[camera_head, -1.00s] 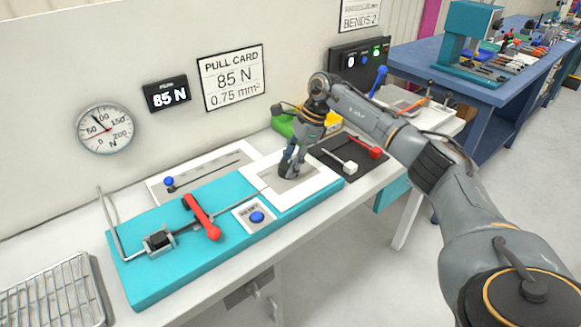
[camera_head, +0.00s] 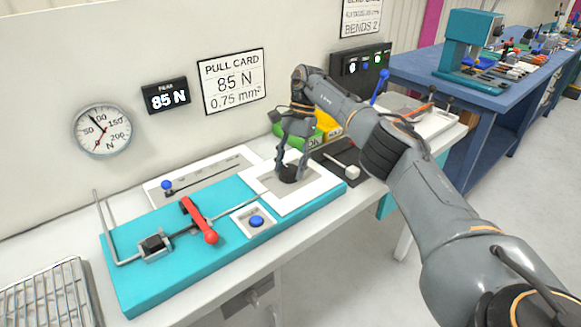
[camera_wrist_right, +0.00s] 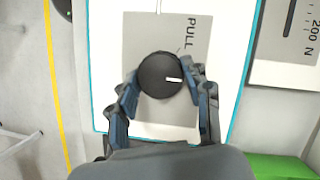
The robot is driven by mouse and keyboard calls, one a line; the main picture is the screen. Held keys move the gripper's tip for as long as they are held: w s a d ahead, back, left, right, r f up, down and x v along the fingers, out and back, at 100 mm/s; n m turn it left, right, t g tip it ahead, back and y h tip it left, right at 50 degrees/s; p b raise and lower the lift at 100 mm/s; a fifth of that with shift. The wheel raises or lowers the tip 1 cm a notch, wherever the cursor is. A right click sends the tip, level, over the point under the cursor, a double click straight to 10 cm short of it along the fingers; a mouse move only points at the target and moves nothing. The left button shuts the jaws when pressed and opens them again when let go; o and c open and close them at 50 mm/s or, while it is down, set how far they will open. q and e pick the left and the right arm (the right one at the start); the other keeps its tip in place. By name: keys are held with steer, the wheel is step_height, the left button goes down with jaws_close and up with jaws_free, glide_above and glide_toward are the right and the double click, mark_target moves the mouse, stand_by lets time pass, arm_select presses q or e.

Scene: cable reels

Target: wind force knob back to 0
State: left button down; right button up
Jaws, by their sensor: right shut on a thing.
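The force knob is a round black knob (camera_head: 289,174) with a white pointer mark, on a grey and white plate marked PULL at the right end of the teal base (camera_head: 165,286). My right gripper (camera_head: 290,168) is over it from above. In the right wrist view the knob (camera_wrist_right: 158,77) sits between the fingers (camera_wrist_right: 160,95), which are shut on it; its white mark points right. The round dial gauge (camera_head: 102,130) on the wall has its needle between 50 and 100. The display (camera_head: 166,95) reads 85 N. My left gripper is not in view.
A red-handled lever (camera_head: 200,221) and a blue button (camera_head: 256,221) stand on the teal base. A wire rack (camera_head: 45,298) lies at the left. Green and yellow boxes (camera_head: 327,125) stand behind my right gripper, and a white-headed tool (camera_head: 343,166) lies on a dark mat to its right.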

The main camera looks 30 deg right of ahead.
mark_target(290, 167)
steer(key=shift+n, duration=0.3)
steer(key=o, duration=1.1)
steer(key=shift+o, duration=0.2)
steer(key=shift+r, duration=0.25)
step_height(290, 167, up, 10)
steer(key=shift+f, duration=0.25)
